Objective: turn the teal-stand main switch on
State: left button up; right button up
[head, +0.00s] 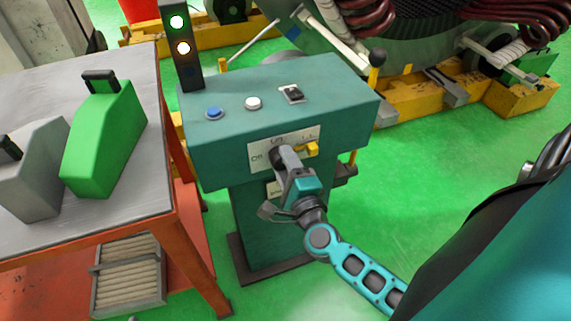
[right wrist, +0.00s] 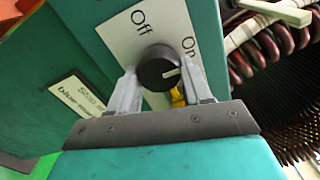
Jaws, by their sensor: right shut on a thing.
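The teal stand (head: 220,160) is in the middle of the head view, with a white Off/On label plate (head: 262,157) on its front. My right gripper (head: 280,156) is at this plate and hides the switch in the head view. In the right wrist view, the black round switch knob (right wrist: 154,76) sits between the two grey fingers of my right gripper (right wrist: 165,85), which is shut on it. The knob's white mark points right, nearer the word On than Off. My left gripper is not in view.
A yellow part (head: 312,148) sticks out just right of the gripper. Blue (head: 215,113) and white (head: 253,103) buttons are on the stand's top. A light tower (head: 181,70) shows two lit lamps. A table (head: 30,225) with green (head: 105,140) and grey blocks stands left.

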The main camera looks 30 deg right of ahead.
dwell(0.3)
jog(key=o, duration=1.1)
jog(key=shift+c, duration=0.2)
jog(key=v, duration=1.3)
jog(key=shift+b, duration=0.35)
jog(key=shift+w+a, duration=0.1)
